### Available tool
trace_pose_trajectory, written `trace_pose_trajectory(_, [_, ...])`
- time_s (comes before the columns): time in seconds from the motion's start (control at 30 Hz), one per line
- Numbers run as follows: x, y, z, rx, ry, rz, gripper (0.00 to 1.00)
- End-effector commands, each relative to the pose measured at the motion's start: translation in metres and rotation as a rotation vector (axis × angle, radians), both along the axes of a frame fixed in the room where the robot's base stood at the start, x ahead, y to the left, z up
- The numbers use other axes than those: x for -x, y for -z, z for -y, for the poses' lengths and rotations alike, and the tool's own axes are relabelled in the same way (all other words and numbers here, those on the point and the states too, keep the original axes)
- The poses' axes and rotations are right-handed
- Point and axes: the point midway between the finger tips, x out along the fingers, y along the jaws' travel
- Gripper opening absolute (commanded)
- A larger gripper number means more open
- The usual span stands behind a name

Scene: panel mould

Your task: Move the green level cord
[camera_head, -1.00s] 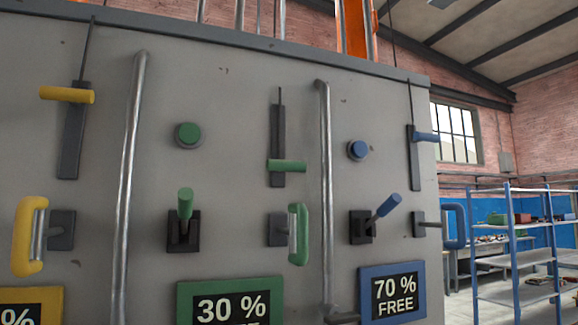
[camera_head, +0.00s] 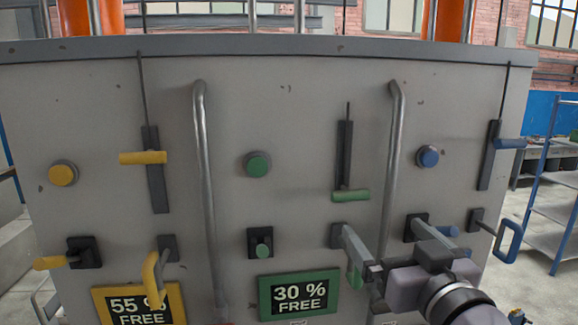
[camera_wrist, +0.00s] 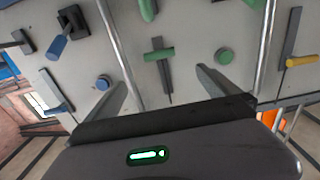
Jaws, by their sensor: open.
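The green level cord (camera_head: 350,195) is a green crossbar on a dark vertical slot in the grey panel, with a thin cord above. In the head view the bar sits near the slot's lower end. In the wrist view, which is upside down, the green level cord (camera_wrist: 160,55) shows between and beyond my fingertips. My gripper (camera_head: 388,235) is open and empty, below and to the right of the bar in the head view. In the wrist view my gripper (camera_wrist: 161,77) has its fingers spread, apart from the bar.
Metal pipes (camera_head: 393,150) run vertically on the panel. A green button (camera_head: 257,164), a green lever (camera_head: 263,248) and a green pull handle (camera_head: 355,277), partly hidden by my gripper, are nearby. A blue button (camera_head: 427,156) is right. Signs read 30 % FREE (camera_head: 299,296) and 55 % FREE (camera_head: 138,305).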

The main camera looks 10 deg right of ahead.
Motion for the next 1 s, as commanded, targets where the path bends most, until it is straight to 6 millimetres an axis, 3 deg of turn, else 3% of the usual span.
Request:
trace_pose_trajectory(0.1, [-0.026, 0.008, -0.002, -0.005, -0.006, -0.005, 1.00])
trace_pose_trajectory(0.3, [-0.088, 0.006, -0.001, -0.003, -0.003, -0.005, 1.00])
trace_pose_trajectory(0.5, [-0.137, 0.003, 0.000, -0.001, 0.000, -0.004, 1.00])
trace_pose_trajectory(0.7, [-0.162, 0.003, 0.001, 0.000, 0.002, -0.001, 1.00])
trace_pose_trajectory(1.0, [-0.167, 0.003, 0.001, 0.000, 0.003, 0.000, 1.00])
